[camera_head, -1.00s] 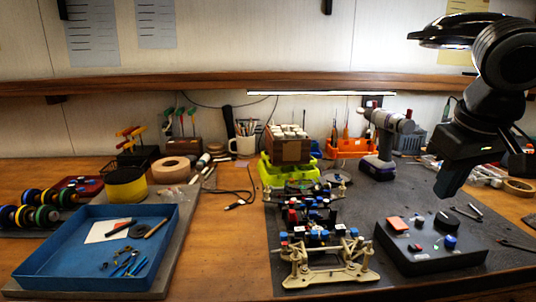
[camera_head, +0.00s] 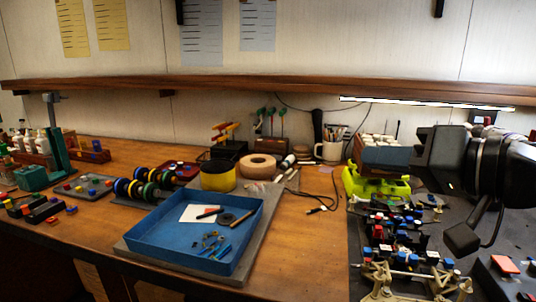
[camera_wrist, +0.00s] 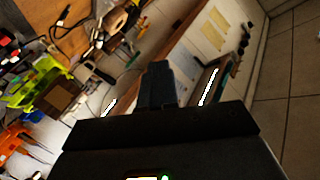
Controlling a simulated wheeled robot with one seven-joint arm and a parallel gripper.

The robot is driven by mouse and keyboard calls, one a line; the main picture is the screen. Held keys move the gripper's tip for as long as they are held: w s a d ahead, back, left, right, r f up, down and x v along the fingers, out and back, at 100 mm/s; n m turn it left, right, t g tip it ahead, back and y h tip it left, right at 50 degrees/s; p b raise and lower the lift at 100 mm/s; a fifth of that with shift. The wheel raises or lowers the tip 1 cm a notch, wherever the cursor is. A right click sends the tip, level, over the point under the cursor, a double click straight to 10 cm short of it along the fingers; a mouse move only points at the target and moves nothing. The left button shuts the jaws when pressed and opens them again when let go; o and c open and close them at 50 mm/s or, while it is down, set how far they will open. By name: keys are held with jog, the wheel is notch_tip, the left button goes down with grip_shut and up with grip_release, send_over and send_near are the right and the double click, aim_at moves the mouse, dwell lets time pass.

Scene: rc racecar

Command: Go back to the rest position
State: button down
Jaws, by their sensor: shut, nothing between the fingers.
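My gripper (camera_wrist: 158,85) shows in the wrist view as dark fingers closed together with nothing between them. It points out over the bench toward the wall and shelf, apart from every object. In the head view my black arm is at the right edge, above the dark mat; the fingertips are hard to make out there. The racecar chassis (camera_head: 410,284) lies on the mat below the arm, with blue, red and white parts on it.
A blue tray (camera_head: 162,240) with small tools stands mid-bench. A green bin (camera_head: 372,186) with a box stands behind the chassis. A wooden shelf (camera_head: 250,88) runs along the wall. Bare wood (camera_head: 305,245) lies between tray and mat.

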jog(key=s+f+m+t+h, duration=0.6)
jog(key=s+f+m+h, duration=0.3)
jog(key=s+f, duration=1)
jog(key=s+d+f+n+g, duration=0.1)
jog(key=s+f+n, duration=0.1)
jog(key=s, duration=0.5)
jog(key=s+d+f+n+g, duration=0.1)
jog(key=s+d+f+n, duration=0.1)
jog(key=s+n, duration=0.2)
jog(key=s+d+f+n+g, duration=0.1)
jog(key=s+d+f+n, duration=0.1)
jog(key=s, duration=0.8)
jog(key=shift+s+f+n+h, duration=0.2)
jog(key=shift+f+n+h, duration=0.1)
jog(key=shift+f+n, duration=0.2)
jog(key=shift+w, duration=0.1)
